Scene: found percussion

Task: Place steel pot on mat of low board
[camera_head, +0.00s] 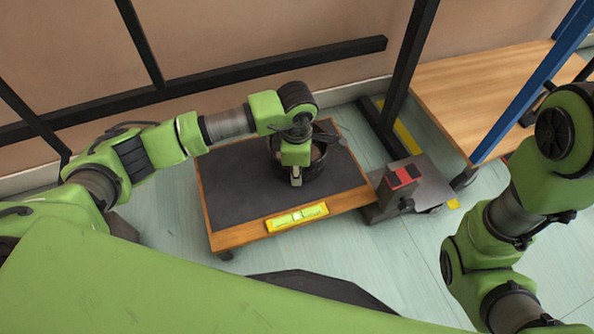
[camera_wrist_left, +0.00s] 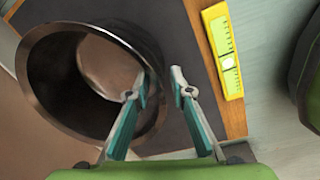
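The steel pot (camera_head: 316,172) stands on the dark mat (camera_head: 235,180) of the low board (camera_head: 237,234), towards its right half. It is partly hidden by my left arm in the head view. In the left wrist view the pot (camera_wrist_left: 45,100) shows its round opening and dark rim. My left gripper (camera_wrist_left: 160,86) is at the pot's rim, one finger over the opening and the other just outside the wall. A gap shows between its fingertips, so it looks open. My right arm is at the right of the head view, but its gripper is out of frame.
A yellow level (camera_head: 297,217) lies along the board's front edge. A grey metal stand with a red-topped block (camera_head: 403,177) is close to the board's right. A wooden table (camera_head: 480,85) with a blue post is at the back right. Black rails run along the wall.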

